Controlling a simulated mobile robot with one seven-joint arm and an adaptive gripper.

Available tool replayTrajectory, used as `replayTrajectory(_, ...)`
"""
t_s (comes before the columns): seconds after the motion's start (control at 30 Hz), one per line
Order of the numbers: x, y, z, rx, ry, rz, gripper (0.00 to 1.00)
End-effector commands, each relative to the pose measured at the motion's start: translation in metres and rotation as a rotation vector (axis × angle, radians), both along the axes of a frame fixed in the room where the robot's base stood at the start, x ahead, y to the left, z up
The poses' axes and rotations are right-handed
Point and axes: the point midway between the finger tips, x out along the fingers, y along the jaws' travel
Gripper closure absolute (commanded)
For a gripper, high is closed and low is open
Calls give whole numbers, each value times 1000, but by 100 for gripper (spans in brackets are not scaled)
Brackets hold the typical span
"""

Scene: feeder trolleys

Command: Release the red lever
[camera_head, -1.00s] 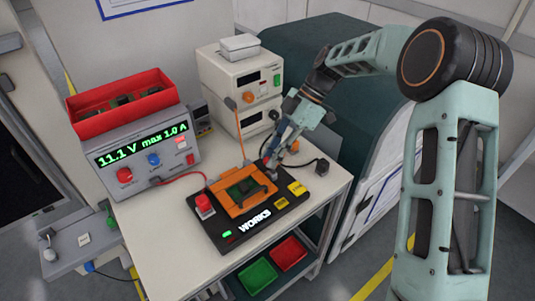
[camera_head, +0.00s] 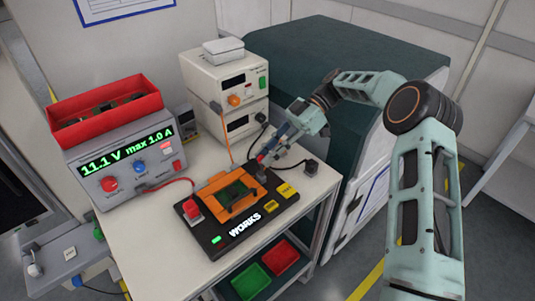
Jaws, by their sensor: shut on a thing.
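The red lever (camera_head: 261,158) shows as a small red piece at the tips of my gripper (camera_head: 266,155). My gripper reaches in from the right, tilted down, and is shut on it. Its fingers hide most of the lever. The lever is at the back right corner of an orange fixture (camera_head: 213,188), which holds a dark green board (camera_head: 236,190). The fixture sits on a black base (camera_head: 218,242) marked WORKS, with a lit green light.
A red push button (camera_head: 193,209) stands at the base's left and yellow labels (camera_head: 287,190) at its right. A power supply (camera_head: 125,165) reading 11.1 V carries a red bin (camera_head: 104,103). Stacked instruments (camera_head: 222,80) stand behind. Cables cross the white table (camera_head: 150,225).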

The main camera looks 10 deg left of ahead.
Motion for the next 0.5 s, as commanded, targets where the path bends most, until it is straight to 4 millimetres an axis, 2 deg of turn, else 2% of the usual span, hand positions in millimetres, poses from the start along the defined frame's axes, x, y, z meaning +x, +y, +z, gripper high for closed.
replayTrajectory(0.23, 0, 0, 0, 1, 0, -1, 100)
replayTrajectory(0.27, 0, 0, 0, 1, 0, -1, 80)
replayTrajectory(0.3, 0, 0, 0, 1, 0, -1, 76)
replayTrajectory(0.5, 0, 0, 0, -1, 1, 0, 75)
